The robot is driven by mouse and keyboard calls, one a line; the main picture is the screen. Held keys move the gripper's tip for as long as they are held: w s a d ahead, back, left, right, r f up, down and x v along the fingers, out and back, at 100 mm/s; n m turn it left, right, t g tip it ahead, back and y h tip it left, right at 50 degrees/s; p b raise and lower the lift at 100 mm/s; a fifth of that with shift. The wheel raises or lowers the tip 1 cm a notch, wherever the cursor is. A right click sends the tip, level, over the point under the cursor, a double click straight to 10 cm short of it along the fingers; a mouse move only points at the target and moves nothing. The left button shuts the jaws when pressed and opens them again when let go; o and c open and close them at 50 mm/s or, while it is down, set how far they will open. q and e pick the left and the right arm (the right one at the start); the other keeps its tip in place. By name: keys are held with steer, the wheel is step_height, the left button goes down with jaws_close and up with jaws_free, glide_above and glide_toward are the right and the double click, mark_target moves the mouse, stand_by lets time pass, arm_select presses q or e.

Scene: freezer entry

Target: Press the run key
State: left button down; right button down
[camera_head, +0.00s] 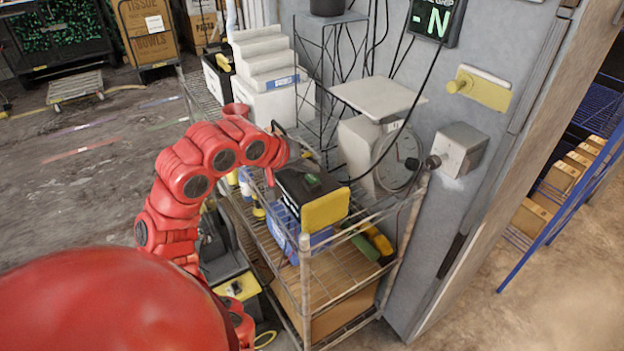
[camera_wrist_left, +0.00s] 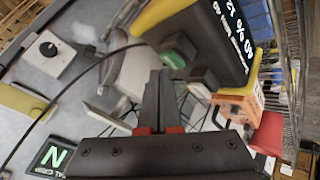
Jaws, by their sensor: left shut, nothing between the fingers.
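A black box with yellow ends (camera_head: 312,197) sits on the wire cart beside the freezer wall. In the left wrist view the box (camera_wrist_left: 222,35) shows white lettering, a green key (camera_wrist_left: 178,50) and a dark key (camera_wrist_left: 203,79). No label reading "run" is legible. My right gripper is not in view.
A dial scale (camera_head: 397,160) stands right of the box, against the freezer wall. White stepped bins (camera_head: 268,65) stand behind. A black cable hangs in front of the scale. Wire cart rails (camera_head: 345,240) surround the box. A grey wall box (camera_head: 460,150) is at right.

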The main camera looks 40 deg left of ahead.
mark_target(309, 180)
arm_select(q)
steer(key=shift+r, duration=0.25)
steer(key=shift+r+b, duration=0.35)
steer(key=shift+r, duration=2.2)
